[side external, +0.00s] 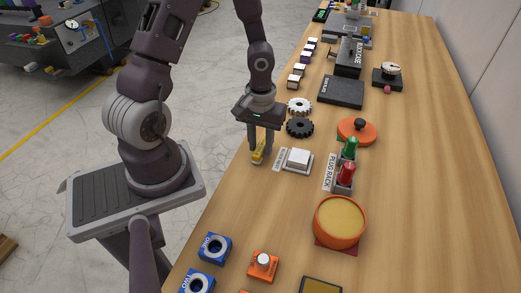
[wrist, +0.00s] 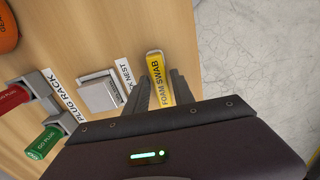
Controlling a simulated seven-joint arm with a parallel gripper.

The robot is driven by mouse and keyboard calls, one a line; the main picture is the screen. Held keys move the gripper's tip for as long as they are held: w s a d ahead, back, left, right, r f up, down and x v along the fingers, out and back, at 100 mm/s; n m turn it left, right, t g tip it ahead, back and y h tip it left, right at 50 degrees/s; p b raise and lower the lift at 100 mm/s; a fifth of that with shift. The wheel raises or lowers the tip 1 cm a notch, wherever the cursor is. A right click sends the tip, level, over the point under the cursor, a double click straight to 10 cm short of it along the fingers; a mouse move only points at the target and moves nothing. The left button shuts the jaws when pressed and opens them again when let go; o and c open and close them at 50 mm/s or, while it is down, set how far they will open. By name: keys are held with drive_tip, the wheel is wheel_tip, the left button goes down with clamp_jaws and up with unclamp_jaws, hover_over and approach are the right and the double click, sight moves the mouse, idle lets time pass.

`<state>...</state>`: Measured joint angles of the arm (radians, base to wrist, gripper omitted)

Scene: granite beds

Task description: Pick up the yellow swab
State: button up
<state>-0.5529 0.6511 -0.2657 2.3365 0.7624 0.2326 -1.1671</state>
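The yellow swab (side external: 258,152) is at the left edge of the wooden table, beside a white-topped block. In the wrist view the swab (wrist: 159,75) shows its "FOAM SWAB" label and a pale end. My gripper (side external: 263,157) points down over it, with one finger on each side. In the wrist view the fingers (wrist: 161,84) are close to the swab's sides. The side view shows some gap between the fingers, so they look open around it. Contact with the swab cannot be made out, and its lower part is partly hidden by the gripper.
The white-topped block (side external: 298,160) stands just right of the swab. A white gear (side external: 299,105) and a black gear (side external: 300,128) lie behind. The plug rack (side external: 331,172) with green and red plugs and an orange bowl (side external: 340,222) stand to the right. The table's left edge is close by.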

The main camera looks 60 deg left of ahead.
sight(261, 147)
clamp_jaws()
wheel_tip(261, 147, up, 10)
idle(0.3)
idle(0.3)
